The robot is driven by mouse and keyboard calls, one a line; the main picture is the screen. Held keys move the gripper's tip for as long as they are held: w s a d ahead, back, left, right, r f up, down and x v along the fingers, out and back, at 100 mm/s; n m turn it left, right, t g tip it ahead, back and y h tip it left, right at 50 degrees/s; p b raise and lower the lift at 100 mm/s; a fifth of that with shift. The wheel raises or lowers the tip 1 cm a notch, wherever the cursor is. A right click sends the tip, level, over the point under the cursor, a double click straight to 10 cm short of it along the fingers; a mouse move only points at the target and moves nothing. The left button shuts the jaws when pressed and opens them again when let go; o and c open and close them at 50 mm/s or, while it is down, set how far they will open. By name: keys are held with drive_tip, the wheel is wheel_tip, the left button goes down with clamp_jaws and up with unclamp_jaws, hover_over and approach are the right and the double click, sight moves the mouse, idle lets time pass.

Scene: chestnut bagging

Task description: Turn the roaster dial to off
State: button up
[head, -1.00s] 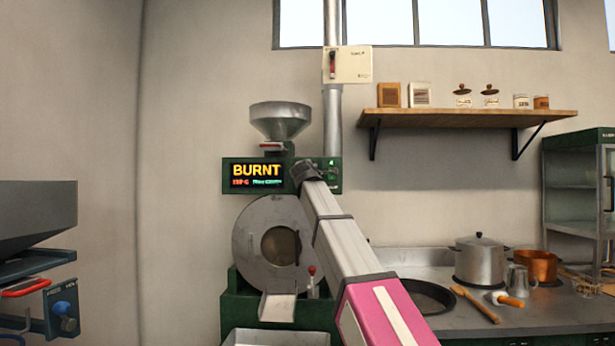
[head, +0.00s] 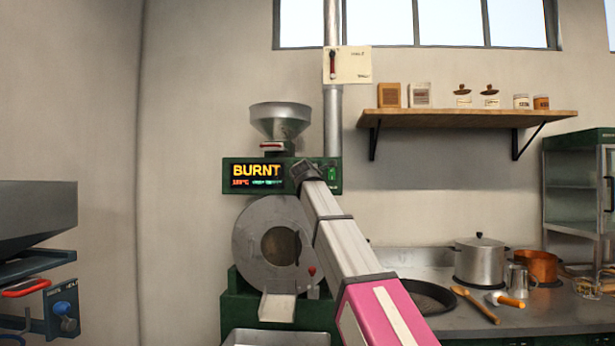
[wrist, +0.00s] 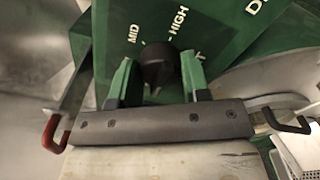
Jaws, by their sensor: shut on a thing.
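The roaster (head: 270,225) stands ahead, green with a round steel drum front and a hopper on top. Its panel display (head: 257,175) reads BURNT. In the wrist view the black round dial (wrist: 158,68) sits between the two green fingers of my gripper (wrist: 157,80), with the labels MID and HIGH on the panel beyond it. My gripper is shut on the dial. In the head view my gripper (head: 306,172) is at the panel, right of the display, and my arm end hides the dial there.
A steel chute (head: 277,307) and a red-knobbed lever (head: 312,271) are below the panel. At right is a counter with a pan (head: 425,297), a lidded pot (head: 479,260) and a copper pot (head: 538,265). A shelf (head: 470,113) hangs above it.

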drive_tip(key=o, duration=0.9)
drive_tip(key=shift+s, duration=0.15)
drive_tip(key=s, duration=1)
drive_tip(key=shift+s+a, duration=0.25)
drive_tip(key=shift+s, duration=0.05)
